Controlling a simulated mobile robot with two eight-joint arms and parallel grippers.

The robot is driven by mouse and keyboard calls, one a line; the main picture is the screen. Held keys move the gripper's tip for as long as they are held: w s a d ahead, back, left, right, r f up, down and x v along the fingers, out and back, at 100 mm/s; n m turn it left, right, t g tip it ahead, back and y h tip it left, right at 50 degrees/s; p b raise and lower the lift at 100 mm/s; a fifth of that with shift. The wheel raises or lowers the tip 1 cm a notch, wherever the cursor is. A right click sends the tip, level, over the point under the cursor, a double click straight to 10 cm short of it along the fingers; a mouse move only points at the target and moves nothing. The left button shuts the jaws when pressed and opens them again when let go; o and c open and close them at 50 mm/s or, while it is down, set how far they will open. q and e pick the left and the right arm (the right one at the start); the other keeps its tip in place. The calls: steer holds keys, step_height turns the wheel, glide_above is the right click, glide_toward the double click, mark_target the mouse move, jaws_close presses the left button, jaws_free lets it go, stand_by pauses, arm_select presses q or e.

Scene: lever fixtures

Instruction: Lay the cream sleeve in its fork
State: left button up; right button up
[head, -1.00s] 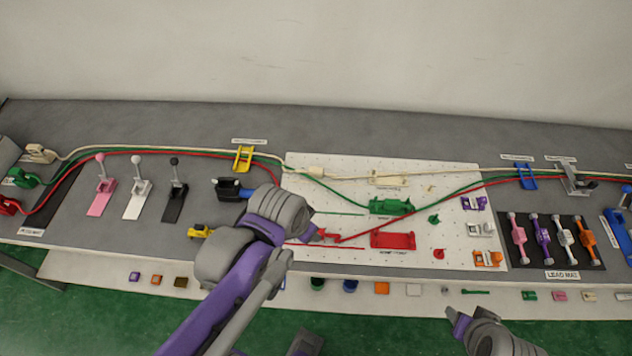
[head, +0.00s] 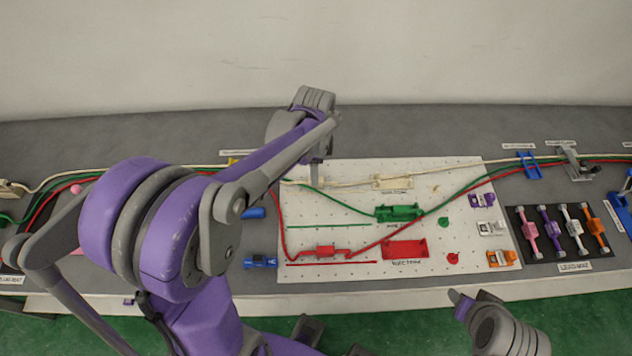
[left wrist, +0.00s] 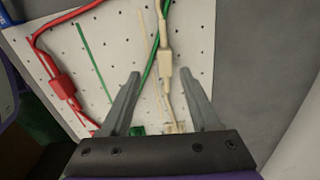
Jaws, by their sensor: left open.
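The cream sleeve (head: 318,183) sits on the cream cord over the white pegboard's upper left; it shows in the left wrist view (left wrist: 166,62). The cream fork (head: 393,182) lies to its right on the board, under the cord; it is partly visible in the left wrist view (left wrist: 175,127). My left gripper (head: 316,172) is over the sleeve, pointing down. In the left wrist view its open fingers (left wrist: 160,74) stand either side of the cord near the sleeve; I cannot tell the height gap. My right gripper (head: 459,303) is low at the front, away from the board.
The green sleeve (head: 400,212) is at its green fork. The red sleeve (head: 326,250) lies left of the empty red fork (head: 405,249). Green and red cords cross the pegboard (head: 345,205). Small clips and the lead mat (head: 557,250) are to the right.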

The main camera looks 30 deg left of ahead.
arm_select(q)
steer(key=shift+w+a+f, duration=0.1)
steer(key=shift+w+f, duration=0.15)
steer(key=shift+f, duration=1.1)
steer(key=shift+w+f, duration=0.2)
steer(key=shift+f, duration=1.15)
jaws_close()
